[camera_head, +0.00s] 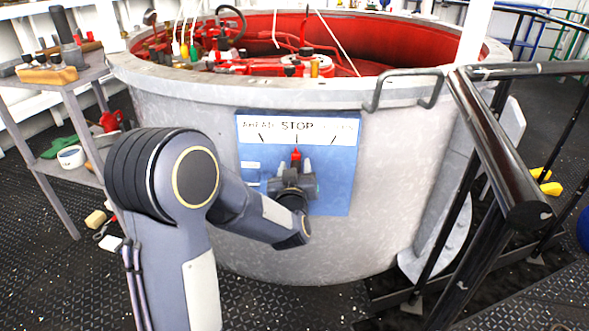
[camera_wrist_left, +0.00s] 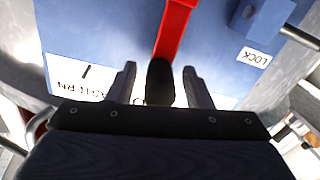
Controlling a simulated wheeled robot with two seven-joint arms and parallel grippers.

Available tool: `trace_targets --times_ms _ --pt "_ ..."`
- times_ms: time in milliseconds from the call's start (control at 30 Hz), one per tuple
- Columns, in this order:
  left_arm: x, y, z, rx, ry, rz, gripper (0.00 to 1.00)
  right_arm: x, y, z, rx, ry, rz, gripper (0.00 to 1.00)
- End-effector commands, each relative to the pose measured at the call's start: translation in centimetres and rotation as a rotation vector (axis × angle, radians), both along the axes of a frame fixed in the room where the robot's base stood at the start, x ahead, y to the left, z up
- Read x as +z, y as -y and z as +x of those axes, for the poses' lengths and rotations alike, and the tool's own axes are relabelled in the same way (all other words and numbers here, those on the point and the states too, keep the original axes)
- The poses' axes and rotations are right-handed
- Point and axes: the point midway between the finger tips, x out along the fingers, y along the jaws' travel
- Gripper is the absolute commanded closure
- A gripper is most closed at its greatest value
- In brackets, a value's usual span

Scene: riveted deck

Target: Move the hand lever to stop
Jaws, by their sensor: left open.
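The blue panel (camera_head: 340,185) on the round grey housing carries a white label strip (camera_head: 297,128) with AHEAD at left, STOP in the middle and a partly washed-out word at right. The hand lever's red part (camera_head: 296,154) shows just below STOP, roughly upright. My left gripper (camera_head: 295,168) is in front of the panel and hides the lever's lower part. In the left wrist view, the lever has a red shaft (camera_wrist_left: 174,30) and a black grip (camera_wrist_left: 160,82). The open fingers stand on either side of this grip, with gaps showing. My right gripper is not in view.
A LOCK label (camera_wrist_left: 257,56) and blue block (camera_wrist_left: 258,18) sit beside the lever. A dark railing (camera_head: 500,150) stands at right. A grey handle (camera_head: 403,82) is on the housing rim. A shelf with tools (camera_head: 85,75) stands at left.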

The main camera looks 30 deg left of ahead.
Motion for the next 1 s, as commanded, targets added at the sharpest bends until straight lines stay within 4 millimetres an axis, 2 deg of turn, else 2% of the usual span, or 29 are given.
trace_targets --times_ms 167,400,533,700,1000 --pt "0.1 0.6 -1.0 -0.002 -0.001 0.000 0.54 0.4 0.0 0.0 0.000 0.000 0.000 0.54" --pt "0.2 2.5 -4.7 -0.003 -0.002 -0.001 0.54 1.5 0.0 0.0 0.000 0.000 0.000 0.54" --pt "0.1 3.2 -6.2 0.000 -0.002 -0.001 0.54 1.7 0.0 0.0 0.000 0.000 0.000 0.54" --pt "0.0 3.6 -7.0 0.000 0.000 0.000 0.54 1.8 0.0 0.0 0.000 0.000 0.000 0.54" --pt "0.0 3.6 -7.0 0.001 0.000 0.000 0.54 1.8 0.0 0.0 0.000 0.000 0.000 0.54"
